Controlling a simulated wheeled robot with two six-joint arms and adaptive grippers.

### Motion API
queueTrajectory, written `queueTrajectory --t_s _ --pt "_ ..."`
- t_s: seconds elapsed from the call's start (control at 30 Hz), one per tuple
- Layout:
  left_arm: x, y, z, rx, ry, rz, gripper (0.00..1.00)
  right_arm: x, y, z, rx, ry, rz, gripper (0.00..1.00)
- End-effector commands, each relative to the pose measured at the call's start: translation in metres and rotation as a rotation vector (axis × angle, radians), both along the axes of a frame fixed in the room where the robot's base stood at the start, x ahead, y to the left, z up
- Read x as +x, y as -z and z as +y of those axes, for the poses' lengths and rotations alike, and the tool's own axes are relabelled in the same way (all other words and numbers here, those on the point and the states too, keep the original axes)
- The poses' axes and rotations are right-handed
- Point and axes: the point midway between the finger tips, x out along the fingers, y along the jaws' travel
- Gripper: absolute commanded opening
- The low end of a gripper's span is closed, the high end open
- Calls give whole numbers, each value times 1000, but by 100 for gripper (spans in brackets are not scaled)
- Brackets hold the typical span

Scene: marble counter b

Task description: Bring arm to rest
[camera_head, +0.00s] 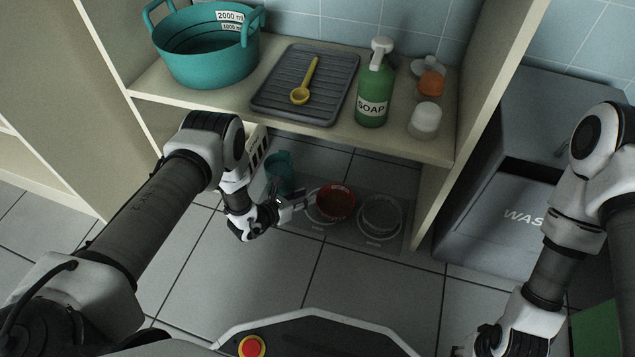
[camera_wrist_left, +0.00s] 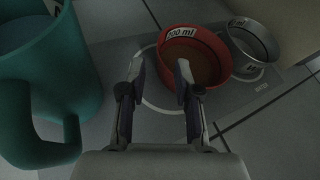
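My left gripper (camera_head: 298,203) is below the shelf, in front of the red measuring cup (camera_head: 332,203). In the left wrist view its two fingers (camera_wrist_left: 161,75) are apart with nothing held between them. The red cup (camera_wrist_left: 205,50) stands just beyond the fingertips, close to the right finger; I cannot tell whether they touch.
A metal cup (camera_head: 380,216) stands right of the red one on a grey mat (camera_head: 402,242). A teal jug (camera_wrist_left: 45,75) is left of my left gripper. The shelf (camera_head: 215,98) above holds a teal pot (camera_head: 207,50), tray (camera_head: 270,95) and soap bottle (camera_head: 375,85). A grey bin (camera_head: 490,205) stands right.

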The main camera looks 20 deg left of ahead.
Motion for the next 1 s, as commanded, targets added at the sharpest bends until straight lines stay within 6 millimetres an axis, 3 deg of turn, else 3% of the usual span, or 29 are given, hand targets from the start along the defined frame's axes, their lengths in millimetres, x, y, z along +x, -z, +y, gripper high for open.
queueTrajectory --t_s 0.03,0.23,0.83,0.93,1.0 --pt "-10 -12 6 -1 -2 4 32 -2 -17 0 1 3 6 40" --pt "-31 -16 19 0 0 1 32 -4 -27 0 2 2 11 40" --pt "-38 -14 14 5 27 23 32 -4 -27 0 2 1 10 40" --pt "-68 -11 -8 35 158 125 32 -4 -35 1 2 0 11 40" --pt "-110 -9 -28 83 329 246 32 -4 -43 1 2 0 11 40"
